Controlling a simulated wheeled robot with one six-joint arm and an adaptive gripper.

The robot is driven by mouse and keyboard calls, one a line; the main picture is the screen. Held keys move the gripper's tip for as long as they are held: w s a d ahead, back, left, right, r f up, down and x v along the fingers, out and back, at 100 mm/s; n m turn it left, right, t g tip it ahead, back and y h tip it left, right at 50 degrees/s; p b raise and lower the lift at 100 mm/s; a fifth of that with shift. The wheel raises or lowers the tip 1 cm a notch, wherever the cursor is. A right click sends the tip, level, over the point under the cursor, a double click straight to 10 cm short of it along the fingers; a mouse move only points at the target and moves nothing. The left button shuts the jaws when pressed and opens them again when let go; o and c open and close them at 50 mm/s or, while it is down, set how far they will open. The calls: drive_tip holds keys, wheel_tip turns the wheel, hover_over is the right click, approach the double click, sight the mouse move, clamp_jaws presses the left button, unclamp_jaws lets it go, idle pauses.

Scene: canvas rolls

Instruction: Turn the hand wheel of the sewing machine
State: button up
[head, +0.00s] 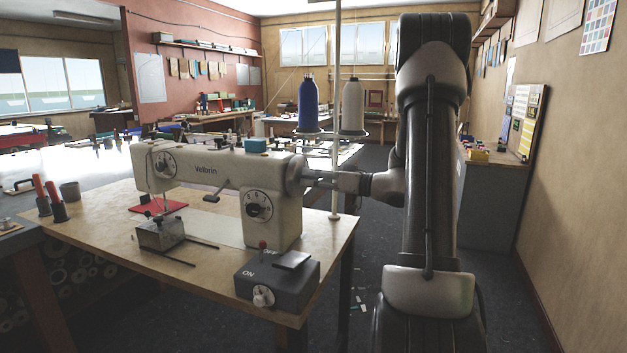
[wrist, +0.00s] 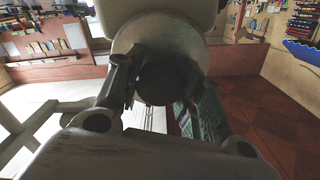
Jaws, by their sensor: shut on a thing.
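The cream sewing machine (head: 215,175), marked Velbrin, stands on a wooden table. Its pale hand wheel (head: 295,174) is on the right end of the machine. My gripper (head: 312,178) reaches in from the right, level with the wheel, and its fingers are at the wheel. In the wrist view the round hand wheel (wrist: 160,38) fills the top middle, with a dark round hub in front of it. My gripper (wrist: 160,95) has a finger on each side of this hub and is shut on it. The exact finger contact is in shadow.
A dark switch box (head: 277,281) marked ON and OFF sits at the table's (head: 100,222) front right. A thread stand with a blue spool (head: 308,104) and a white spool (head: 352,106) rises behind the wheel.

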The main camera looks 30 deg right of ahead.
drive_tip(key=m, duration=1.2)
drive_tip(key=shift+m, duration=0.4)
drive_tip(key=m, duration=1.2)
drive_tip(key=shift+m, duration=0.3)
drive_tip(key=o, duration=1)
drive_tip(key=shift+o, duration=0.2)
drive_tip(key=shift+d, duration=0.1)
